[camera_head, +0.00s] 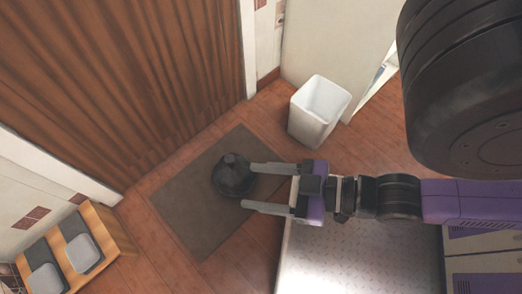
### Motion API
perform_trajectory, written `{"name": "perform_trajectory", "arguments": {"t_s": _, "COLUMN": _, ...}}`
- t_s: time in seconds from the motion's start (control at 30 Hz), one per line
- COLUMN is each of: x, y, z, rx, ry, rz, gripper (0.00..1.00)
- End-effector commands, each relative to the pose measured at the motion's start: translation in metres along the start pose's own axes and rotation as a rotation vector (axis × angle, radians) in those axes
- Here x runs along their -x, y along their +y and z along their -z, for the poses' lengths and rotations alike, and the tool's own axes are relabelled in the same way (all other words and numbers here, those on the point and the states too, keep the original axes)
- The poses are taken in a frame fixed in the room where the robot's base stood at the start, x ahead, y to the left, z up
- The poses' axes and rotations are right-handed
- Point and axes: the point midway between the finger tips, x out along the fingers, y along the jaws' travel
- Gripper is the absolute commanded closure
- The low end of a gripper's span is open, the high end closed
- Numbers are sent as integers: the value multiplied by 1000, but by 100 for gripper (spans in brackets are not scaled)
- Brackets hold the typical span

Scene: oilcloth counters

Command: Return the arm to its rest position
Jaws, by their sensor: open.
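My gripper (248,187) is open, with its two grey fingers pointing left and spread apart. A dark round object with a small raised top (233,176) shows just past the fingertips. It overlaps the brown floor mat in the picture. I cannot tell whether it touches the fingers or how far below them it is. My purple and black arm stretches in from the right side of the picture. Nothing shows between the fingers near the palm.
A grey-brown mat (185,205) lies on the wooden floor. A white bin (318,109) stands near the pale wall. A wooden rack with grey pads (108,240) is at lower left. A speckled metallic surface (345,262) lies below my arm. A brown corrugated panel (130,80) fills the upper left.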

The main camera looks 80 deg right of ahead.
Motion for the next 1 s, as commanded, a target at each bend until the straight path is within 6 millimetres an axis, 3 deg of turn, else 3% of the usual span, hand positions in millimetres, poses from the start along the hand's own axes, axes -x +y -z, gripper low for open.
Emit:
{"name": "perform_trajectory", "arguments": {"t_s": 0.37, "x": 4, "y": -1, "z": 7, "rx": 8, "ry": 14, "rz": 5, "gripper": 41}}
{"name": "perform_trajectory", "arguments": {"t_s": 0.53, "x": 8, "y": -1, "z": 22, "rx": 7, "ry": 13, "rz": 4, "gripper": 41}}
{"name": "perform_trajectory", "arguments": {"t_s": 0.67, "x": 15, "y": -2, "z": 47, "rx": 7, "ry": 13, "rz": 4, "gripper": 41}}
{"name": "perform_trajectory", "arguments": {"t_s": 1.0, "x": 43, "y": -2, "z": 140, "rx": 7, "ry": 13, "rz": 4, "gripper": 41}}
